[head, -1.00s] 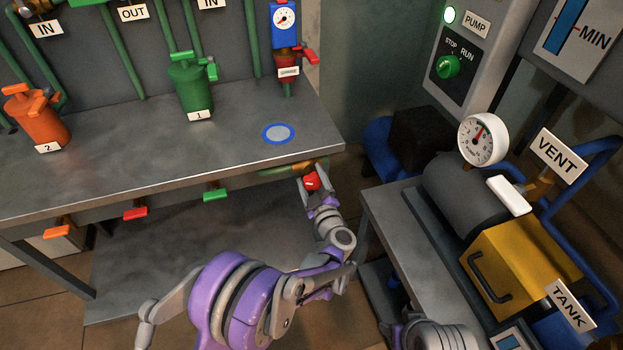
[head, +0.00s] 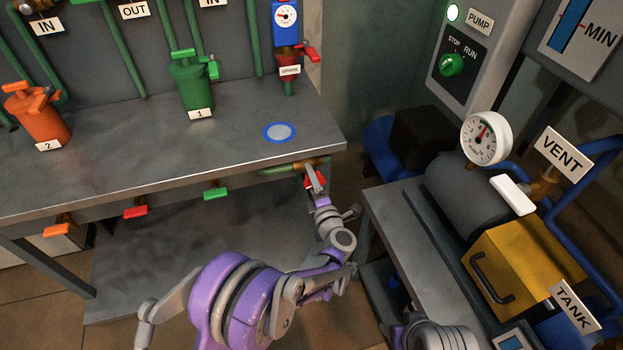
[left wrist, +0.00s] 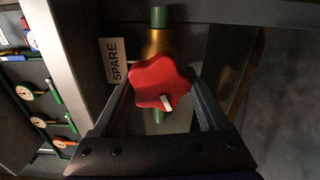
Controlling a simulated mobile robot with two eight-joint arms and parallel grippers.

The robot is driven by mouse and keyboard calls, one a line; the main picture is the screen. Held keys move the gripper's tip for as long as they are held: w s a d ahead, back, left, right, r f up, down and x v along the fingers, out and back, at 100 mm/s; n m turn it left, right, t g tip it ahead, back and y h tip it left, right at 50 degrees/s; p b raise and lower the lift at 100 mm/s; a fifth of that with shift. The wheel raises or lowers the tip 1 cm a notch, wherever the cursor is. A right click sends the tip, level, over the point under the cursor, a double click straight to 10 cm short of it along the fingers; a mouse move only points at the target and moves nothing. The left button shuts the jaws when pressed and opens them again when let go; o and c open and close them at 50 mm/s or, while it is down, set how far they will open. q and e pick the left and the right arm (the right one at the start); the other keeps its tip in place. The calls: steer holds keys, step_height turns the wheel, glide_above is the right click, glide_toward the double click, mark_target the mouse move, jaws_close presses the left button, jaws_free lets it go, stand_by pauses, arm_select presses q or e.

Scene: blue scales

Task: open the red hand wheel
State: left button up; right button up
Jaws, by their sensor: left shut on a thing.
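The red hand wheel (left wrist: 160,82) is lobed, with a pale pointer on its face, and sits on a brass valve (left wrist: 157,43) in a green pipe. It also shows small in the head view (head: 314,181), below the bench's right front corner and partly hidden by my gripper. My left gripper (left wrist: 162,90) is shut on the wheel, one finger on each side of its rim. In the head view my left gripper (head: 315,180) looks turned, with one finger in front of the wheel. My right gripper is out of view.
A SPARE label (left wrist: 114,62) is beside the valve. Orange (head: 57,231), red (head: 135,212) and green (head: 215,194) handles line the bench's (head: 160,165) front edge to the left. A low stand (head: 400,225) with a grey cylinder and yellow box is close on the right.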

arm_select(q)
steer(key=n, duration=0.6)
steer(key=shift+d+f, duration=0.1)
steer(key=shift+f, duration=0.05)
steer(key=n, duration=0.7)
steer(key=shift+d+f, duration=0.1)
stand_by(0.4)
steer(key=o, duration=1.3)
steer(key=p+v, duration=0.1)
steer(key=v, duration=0.9)
steer(key=shift+s+d, duration=0.15)
steer(key=shift+s, duration=0.25)
